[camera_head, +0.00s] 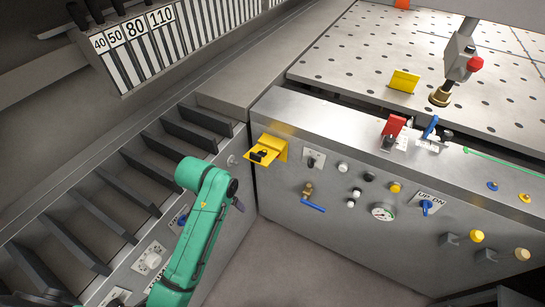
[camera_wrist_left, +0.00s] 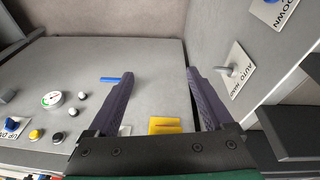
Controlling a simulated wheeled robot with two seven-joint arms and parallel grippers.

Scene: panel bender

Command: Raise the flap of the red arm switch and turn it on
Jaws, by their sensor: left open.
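The red switch flap (camera_head: 394,125) is on the top ledge of the grey machine, right of centre in the head view. It looks tilted up from the ledge, with a small dark part in front of it. Whether the switch under it is on is too small to tell. My left gripper (camera_head: 238,195) is left of and below the flap, well apart from it, in front of the machine's front panel. In the left wrist view its two dark fingers (camera_wrist_left: 160,73) are spread with nothing between them. The flap is not clearly visible there. My right gripper is out of view.
A blue switch (camera_head: 430,127) stands just right of the red flap. A yellow bracket (camera_head: 268,150) juts from the panel near my left gripper. A blue-handled valve (camera_head: 312,206), gauge (camera_head: 382,212) and several knobs sit on the front panel. A hanging red-button box (camera_head: 463,60) is above.

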